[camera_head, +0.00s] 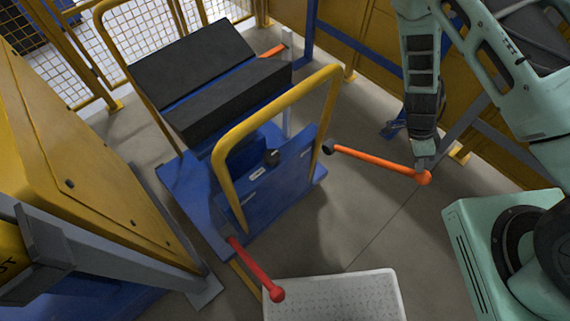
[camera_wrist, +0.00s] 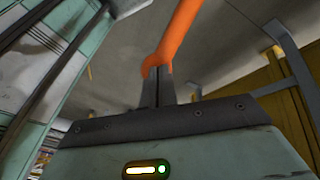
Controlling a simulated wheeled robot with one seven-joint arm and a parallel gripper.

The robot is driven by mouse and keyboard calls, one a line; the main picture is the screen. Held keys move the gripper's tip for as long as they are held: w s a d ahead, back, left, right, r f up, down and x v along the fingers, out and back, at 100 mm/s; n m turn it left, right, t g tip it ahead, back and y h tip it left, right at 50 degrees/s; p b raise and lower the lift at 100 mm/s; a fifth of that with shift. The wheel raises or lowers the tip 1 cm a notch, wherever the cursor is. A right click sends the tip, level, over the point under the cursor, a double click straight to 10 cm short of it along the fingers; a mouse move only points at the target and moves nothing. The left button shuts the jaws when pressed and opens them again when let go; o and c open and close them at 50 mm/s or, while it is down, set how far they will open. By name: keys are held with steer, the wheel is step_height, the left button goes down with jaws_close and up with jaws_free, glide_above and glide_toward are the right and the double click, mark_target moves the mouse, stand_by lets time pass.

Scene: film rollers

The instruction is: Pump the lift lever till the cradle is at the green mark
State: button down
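The lift cart has a blue base (camera_head: 185,200), yellow hoops and a black, two-part cradle (camera_head: 205,85). An orange lever (camera_head: 372,159) sticks out from its right side and ends in a round knob. My gripper (camera_head: 424,167) is at that knob, fingers pointing down. In the wrist view the fingers (camera_wrist: 158,88) look close together, with the orange lever (camera_wrist: 178,38) just beyond their tips. They seem to touch the knob, but I cannot tell whether they grip it. A red lever (camera_head: 256,268) sticks out at the cart's front. I cannot make out a green mark.
A pale step or mat (camera_head: 335,296) lies in front of the cart. A yellow machine cabinet (camera_head: 75,150) stands at the left. Mesh fencing (camera_head: 145,30) and yellow panels (camera_head: 360,35) close off the back. Grey floor (camera_head: 375,225) is open right of the cart.

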steer(key=shift+s+d+f, duration=0.1)
steer(key=shift+f, duration=0.05)
steer(key=b+x, duration=0.4)
steer(key=x, duration=0.2)
steer(key=shift+s+d+f, duration=0.15)
steer(key=shift+f, duration=0.05)
steer(key=shift+f+b, duration=0.2)
steer(key=shift+b, duration=0.1)
step_height(320, 180, down, 6)
steer(key=s+b, duration=0.1)
steer(key=b, duration=0.4)
steer(key=p, duration=1.5)
glide_toward(419, 181)
steer(key=w, duration=0.3)
steer(key=shift+w, duration=0.3)
